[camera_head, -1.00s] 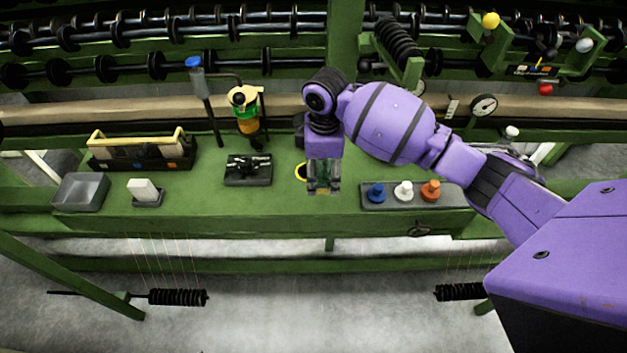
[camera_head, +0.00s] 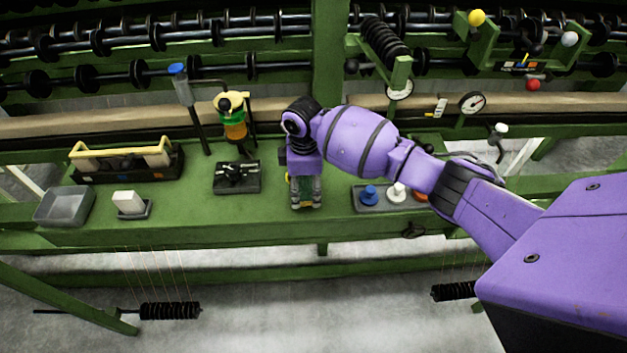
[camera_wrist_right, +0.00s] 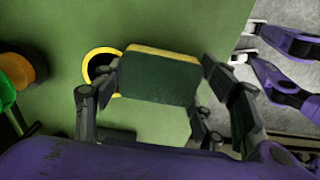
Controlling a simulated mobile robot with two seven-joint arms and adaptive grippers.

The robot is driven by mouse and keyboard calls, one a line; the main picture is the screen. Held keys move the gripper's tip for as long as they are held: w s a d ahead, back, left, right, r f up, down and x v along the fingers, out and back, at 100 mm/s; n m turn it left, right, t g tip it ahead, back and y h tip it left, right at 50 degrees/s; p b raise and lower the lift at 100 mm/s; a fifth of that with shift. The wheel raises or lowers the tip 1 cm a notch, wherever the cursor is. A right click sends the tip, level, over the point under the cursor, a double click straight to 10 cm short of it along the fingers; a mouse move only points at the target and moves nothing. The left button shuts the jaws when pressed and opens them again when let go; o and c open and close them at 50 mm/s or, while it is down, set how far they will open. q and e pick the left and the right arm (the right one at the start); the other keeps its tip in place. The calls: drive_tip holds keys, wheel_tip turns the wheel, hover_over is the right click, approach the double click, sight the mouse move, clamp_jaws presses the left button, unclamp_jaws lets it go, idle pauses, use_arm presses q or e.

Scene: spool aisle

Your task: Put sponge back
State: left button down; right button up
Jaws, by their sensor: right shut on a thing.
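My right gripper (camera_head: 305,204) is over the green bench top, left of the tray with knobs. In the wrist view its fingers (camera_wrist_right: 165,108) are closed on a sponge (camera_wrist_right: 160,77), a block with a dark green face and a thin yellow edge. The sponge is tilted, and the bench shows beyond it. I cannot tell its height above the bench. A yellow ring with a dark middle (camera_wrist_right: 100,66) lies on the bench beside the sponge in the wrist view. In the head view the gripper mostly hides the sponge. My left gripper does not clearly show.
A grey bin (camera_head: 65,206), a white block (camera_head: 126,202) on a small dark tray, a black fixture (camera_head: 237,177) and a toolbox (camera_head: 127,164) stand on the left. A tray of knobs (camera_head: 368,197) lies right, partly behind my arm. The bench's front edge is close to the gripper.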

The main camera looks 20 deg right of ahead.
sight(305, 186)
drive_tip(key=o, duration=1.2)
drive_tip(key=shift+f, duration=0.15)
wheel_tip(305, 186, up, 13)
drive_tip(key=shift+f+p, duration=0.2)
drive_tip(key=shift+p, duration=0.2)
